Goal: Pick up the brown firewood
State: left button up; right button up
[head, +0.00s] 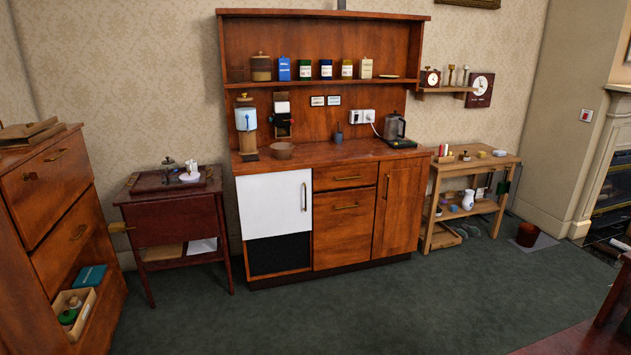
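I cannot clearly make out the brown firewood in the head view. Some small light and brown pieces (618,244) lie low by the fireplace at the right edge, too small and cut off to identify. Neither of my grippers is in view.
A brown bucket (527,234) stands on a grey mat right of a low wooden shelf table (436,205). The fireplace (612,185) is at the right edge. A kitchen cabinet (342,225) stands in the middle. The green carpet (400,310) is clear.

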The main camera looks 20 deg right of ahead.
aim_at(611, 252)
jog(key=i+z, duration=0.2)
jog(key=i, duration=0.35)
jog(key=i+z, duration=0.2)
jog(key=i, duration=0.35)
jog(key=i+j+z, duration=0.2)
jog(key=i, duration=0.3)
jog(key=i+j+z, duration=0.2)
jog(key=i, duration=0.35)
jog(key=i+l+z, duration=0.4)
jog(key=i+z, duration=0.4)
jog(key=i+l+z, duration=0.15)
jog(key=i+z, duration=0.3)
jog(key=i+j+z, duration=0.1)
jog(key=i+z, duration=0.3)
jog(key=i+j+z, duration=0.15)
jog(key=z, duration=0.25)
jog(key=i+l, duration=0.1)
jog(key=i, duration=1.05)
jog(key=i+l, duration=0.1)
jog(key=i, duration=1.1)
jog(key=i+l+u, duration=0.2)
jog(key=i, duration=0.25)
jog(key=i+l+u, duration=0.15)
jog(key=i+l, duration=0.2)
jog(key=i, duration=1.55)
